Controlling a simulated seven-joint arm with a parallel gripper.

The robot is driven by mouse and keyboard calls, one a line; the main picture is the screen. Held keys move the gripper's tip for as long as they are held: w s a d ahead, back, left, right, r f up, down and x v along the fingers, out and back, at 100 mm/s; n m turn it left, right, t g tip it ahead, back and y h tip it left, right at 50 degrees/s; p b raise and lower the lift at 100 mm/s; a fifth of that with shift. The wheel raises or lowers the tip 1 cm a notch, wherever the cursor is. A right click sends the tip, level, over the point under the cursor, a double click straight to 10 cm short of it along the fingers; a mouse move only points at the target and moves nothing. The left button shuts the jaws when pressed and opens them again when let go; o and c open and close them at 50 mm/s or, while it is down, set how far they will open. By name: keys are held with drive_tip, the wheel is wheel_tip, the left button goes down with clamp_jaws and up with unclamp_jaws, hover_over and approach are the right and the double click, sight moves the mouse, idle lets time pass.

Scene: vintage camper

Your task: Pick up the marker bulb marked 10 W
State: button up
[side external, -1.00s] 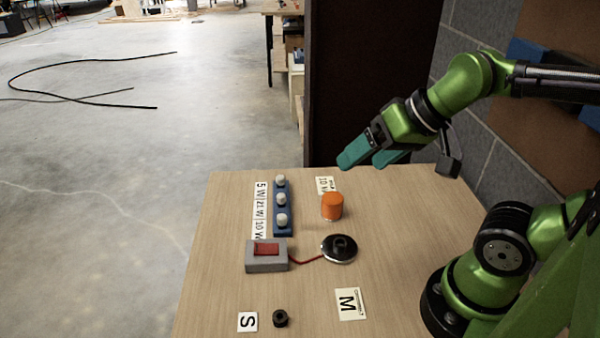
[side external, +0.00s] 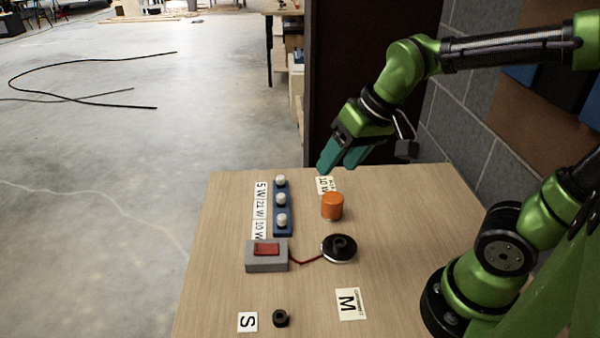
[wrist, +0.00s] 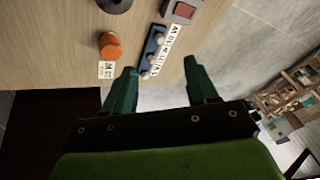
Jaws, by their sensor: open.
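A blue rack (side external: 283,230) holds three white bulbs in a row on the table. A label strip (side external: 260,208) beside it reads 5 W, 21 W, 10 W from far to near. The bulb beside the 10 W mark (side external: 281,219) is the one nearest the grey switch box; it also shows in the wrist view (wrist: 159,40). My gripper (side external: 337,168) is open and empty, in the air above the table's far part, to the right of the rack. In the wrist view my gripper's fingers (wrist: 160,68) stand apart, with the rack beyond and between their tips.
A grey box with a red switch (side external: 266,256) is wired to a black round base (side external: 339,248). A black ring (side external: 280,318) and cards S (side external: 247,322) and M (side external: 350,304) lie nearer.

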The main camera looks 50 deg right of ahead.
drive_tip(key=w+a+f+n+g+h, duration=0.15)
drive_tip(key=w+f+n+g, duration=0.3)
drive_tip(key=w, duration=0.75)
hover_over(281, 215)
drive_tip(key=shift+n, duration=0.35)
drive_tip(key=f, duration=1)
drive_tip(key=shift+d+f, duration=0.35)
drive_tip(key=shift+f, duration=0.05)
drive_tip(key=shift+a+f, duration=0.2)
drive_tip(key=shift+f, duration=1.15)
drive_tip(key=shift+a+f, duration=0.15)
drive_tip(key=shift+f, duration=1.2)
drive_tip(key=shift+c, duration=0.3)
clamp_jaws()
drive_tip(key=shift+r, duration=0.15)
